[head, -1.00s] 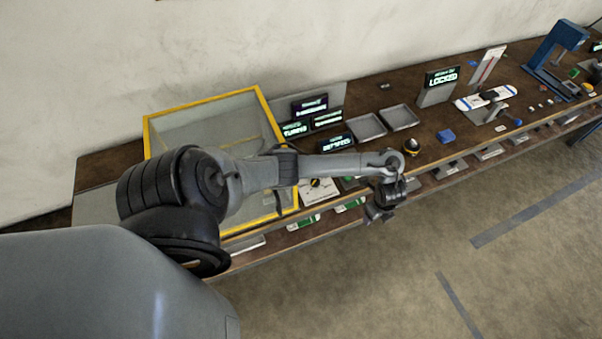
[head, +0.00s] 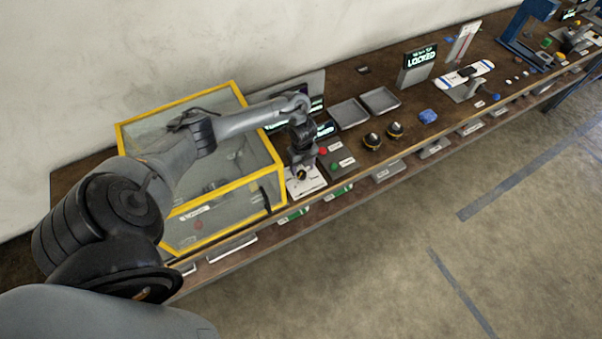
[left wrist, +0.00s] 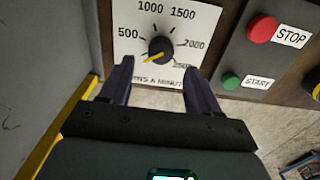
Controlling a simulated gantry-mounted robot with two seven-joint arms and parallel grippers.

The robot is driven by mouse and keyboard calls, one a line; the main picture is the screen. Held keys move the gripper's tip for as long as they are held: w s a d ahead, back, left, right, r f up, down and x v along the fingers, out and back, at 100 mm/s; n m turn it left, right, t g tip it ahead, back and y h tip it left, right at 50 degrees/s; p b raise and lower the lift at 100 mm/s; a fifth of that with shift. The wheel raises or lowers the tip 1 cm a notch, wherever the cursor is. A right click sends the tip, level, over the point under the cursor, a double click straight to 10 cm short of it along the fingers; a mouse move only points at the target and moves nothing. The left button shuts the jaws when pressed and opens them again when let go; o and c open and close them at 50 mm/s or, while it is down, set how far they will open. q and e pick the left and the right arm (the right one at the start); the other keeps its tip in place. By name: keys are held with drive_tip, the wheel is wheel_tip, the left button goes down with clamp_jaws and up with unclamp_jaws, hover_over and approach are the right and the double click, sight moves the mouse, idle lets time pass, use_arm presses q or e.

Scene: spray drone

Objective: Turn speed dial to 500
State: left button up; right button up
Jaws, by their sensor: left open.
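The speed dial (left wrist: 161,48) is a black round knob with a yellow pointer on a white plate (left wrist: 128,44), marked from 500 to 2500. Its pointer aims down-left, below the 500 mark. In the head view the white dial plate (head: 309,184) sits at the table's front edge, partly hidden by my gripper. My left gripper (head: 301,168) is above the dial, pointing down. In the left wrist view its two dark fingers (left wrist: 158,66) are open and empty. The knob shows between and just beyond the fingertips; I cannot tell whether they touch it.
Right of the dial are a red STOP button (left wrist: 263,28) and a green START button (left wrist: 230,81) on a grey panel. A yellow-framed clear box (head: 277,155) stands close on the left. Two black-and-yellow domed objects (head: 384,135) and two grey trays (head: 348,114) are farther right.

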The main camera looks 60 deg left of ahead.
sight(301, 174)
use_arm(q)
drive_tip(key=shift+f, duration=2.65)
drive_tip(key=c, duration=1)
drive_tip(key=shift+b, duration=0.3)
drive_tip(key=shift+c, duration=0.2)
drive_tip(key=shift+m, duration=0.4)
drive_tip(key=m+b, duration=0.3)
drive_tip(key=m, duration=0.1)
drive_tip(key=m+b, duration=0.2)
drive_tip(key=m, duration=0.3)
drive_tip(key=shift+s+b, duration=0.1)
drive_tip(key=shift+b, duration=0.25)
drive_tip(key=shift+r, duration=0.1)
